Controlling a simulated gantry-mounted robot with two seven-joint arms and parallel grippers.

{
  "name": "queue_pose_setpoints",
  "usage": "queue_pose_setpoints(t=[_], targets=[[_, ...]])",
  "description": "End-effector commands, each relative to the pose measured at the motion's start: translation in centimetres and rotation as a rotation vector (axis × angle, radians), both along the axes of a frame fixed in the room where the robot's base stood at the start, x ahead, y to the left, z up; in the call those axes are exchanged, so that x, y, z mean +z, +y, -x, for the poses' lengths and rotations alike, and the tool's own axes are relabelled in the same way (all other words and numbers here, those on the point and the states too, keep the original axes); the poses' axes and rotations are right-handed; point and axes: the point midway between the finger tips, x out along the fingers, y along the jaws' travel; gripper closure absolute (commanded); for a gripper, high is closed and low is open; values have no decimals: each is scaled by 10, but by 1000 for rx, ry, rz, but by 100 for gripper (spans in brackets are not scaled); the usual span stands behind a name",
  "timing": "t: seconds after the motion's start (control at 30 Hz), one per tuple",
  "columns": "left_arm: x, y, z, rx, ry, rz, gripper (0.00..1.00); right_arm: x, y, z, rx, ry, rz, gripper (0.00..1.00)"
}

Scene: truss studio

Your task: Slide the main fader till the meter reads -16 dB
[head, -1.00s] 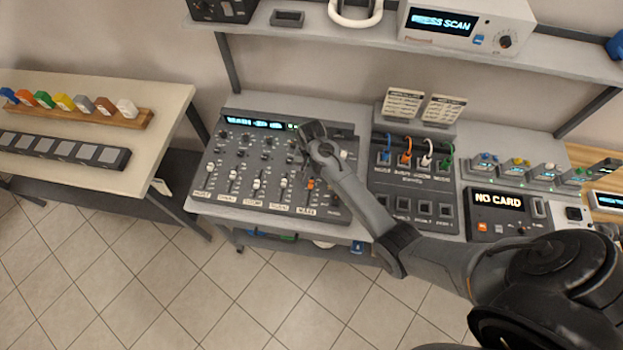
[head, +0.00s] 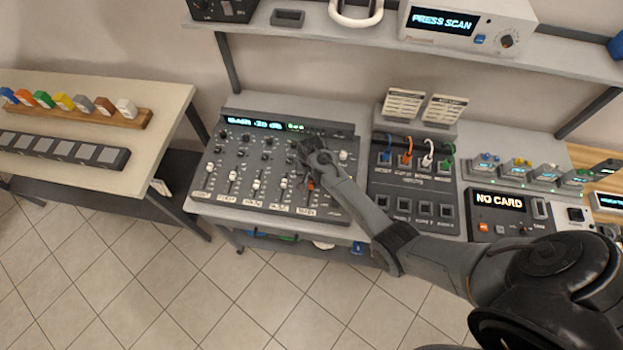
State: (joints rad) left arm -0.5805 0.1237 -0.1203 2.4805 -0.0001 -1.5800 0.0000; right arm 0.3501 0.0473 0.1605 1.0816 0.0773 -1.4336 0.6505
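The mixer panel (head: 228,190) lies on the grey bench with a row of fader caps across its front. My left gripper is out of view.
White-capped faders (head: 256,184) stand close left of the main one. A patch panel (head: 411,185) with coloured cables is to the right, beside a NO CARD reader (head: 497,202). A shelf (head: 345,40) overhangs the back. A side table (head: 165,100) is left.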

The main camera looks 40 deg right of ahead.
Motion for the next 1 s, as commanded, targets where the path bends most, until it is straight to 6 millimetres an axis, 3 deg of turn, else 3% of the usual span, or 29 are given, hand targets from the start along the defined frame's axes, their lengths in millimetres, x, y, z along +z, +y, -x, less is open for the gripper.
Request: queue_pose_setpoints(t=[0.03, 0.2, 0.93, 0.97, 1.0], targets=[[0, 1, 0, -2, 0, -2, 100, 0, 0, 0, 0, 0, 0, 77], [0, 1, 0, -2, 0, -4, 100, 0, 0, 0, 0, 0, 0, 100], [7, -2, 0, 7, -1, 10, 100, 0, -7, -5, 0, 1, 1, 100], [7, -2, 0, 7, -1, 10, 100, 0, -7, -5, 0, 1, 1, 78], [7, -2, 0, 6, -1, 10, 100, 0, -7, -5, 0, 1, 1, 71]])
